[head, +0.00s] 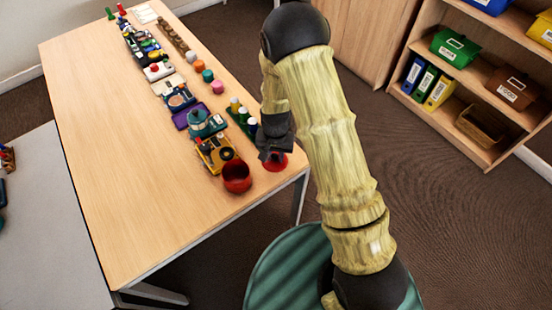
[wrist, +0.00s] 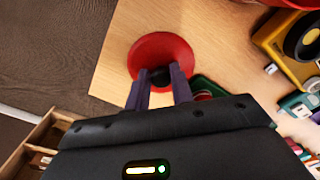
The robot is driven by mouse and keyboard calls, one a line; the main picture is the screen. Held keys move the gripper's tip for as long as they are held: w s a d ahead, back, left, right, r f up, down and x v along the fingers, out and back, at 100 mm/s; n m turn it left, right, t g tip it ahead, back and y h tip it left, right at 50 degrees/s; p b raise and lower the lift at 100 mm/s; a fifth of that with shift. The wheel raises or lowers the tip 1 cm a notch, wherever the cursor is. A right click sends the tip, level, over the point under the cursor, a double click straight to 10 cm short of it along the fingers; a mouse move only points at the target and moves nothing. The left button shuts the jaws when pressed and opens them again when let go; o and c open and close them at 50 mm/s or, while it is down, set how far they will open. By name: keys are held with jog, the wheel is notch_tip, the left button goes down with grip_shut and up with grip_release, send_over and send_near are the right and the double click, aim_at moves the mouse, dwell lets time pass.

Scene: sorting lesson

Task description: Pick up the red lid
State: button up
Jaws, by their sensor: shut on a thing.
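The red lid (wrist: 162,50) is a round red disc with a dark knob in the middle. In the wrist view my gripper (wrist: 160,82) has its two fingers on either side of that knob, shut on it. In the head view the red lid (head: 276,163) shows just below my gripper (head: 273,152), near the table's right front corner. I cannot tell whether the lid touches the table or hangs slightly above it.
A red bowl (head: 237,176) stands left of the lid. A yellow toy vehicle (head: 215,154), a teal pot (head: 206,121) and several small bottles stand behind it on the wooden table (head: 120,180). The table's left part is clear. Shelves (head: 470,130) stand at the right.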

aim_at(276, 156)
jog(key=shift+s+d+f, duration=0.1)
jog(key=shift+s+f, duration=0.15)
jog(key=shift+s, duration=0.05)
grip_shut()
notch_tip(276, 156, up, 10)
jog(key=shift+w, duration=0.25)
jog(key=shift+r, duration=0.15)
jog(key=w+d+r+n+p, duration=0.2)
jog(key=d+r+p, duration=0.8)
jog(key=p, duration=1.4)
jog(key=d, duration=0.3)
jog(key=shift+d+r, duration=0.2)
jog(key=shift+r, duration=0.05)
jog(key=shift+d, duration=0.1)
